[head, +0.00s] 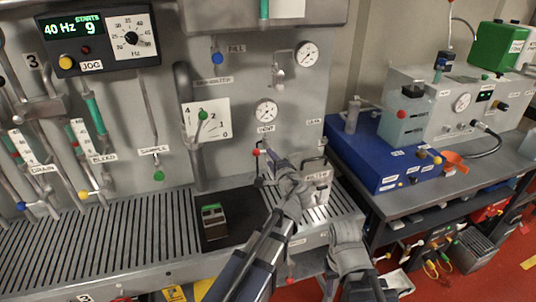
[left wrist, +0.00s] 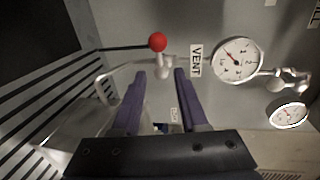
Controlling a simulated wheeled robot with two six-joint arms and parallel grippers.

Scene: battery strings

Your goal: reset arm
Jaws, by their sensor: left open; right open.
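My left gripper (head: 274,172) reaches up to the grey panel, just below the vent gauge. In the left wrist view its two purple fingers (left wrist: 160,78) are spread apart with nothing held between them. The vent lever with a red ball (left wrist: 158,42) stands just beyond the fingertips, apart from them. The red ball also shows in the head view (head: 255,152), left of the gripper. My right gripper (head: 347,232) is low at the right of the slatted bench, in front of its edge. No held object shows at it, and its fingers are hard to make out.
A labelled grey box (head: 318,190) stands close to the right of my left gripper. A small dark block with a green top (head: 213,215) sits on a black mat. A blue unit (head: 380,155) stands on the right table. The slatted bench (head: 110,240) is mostly clear at left.

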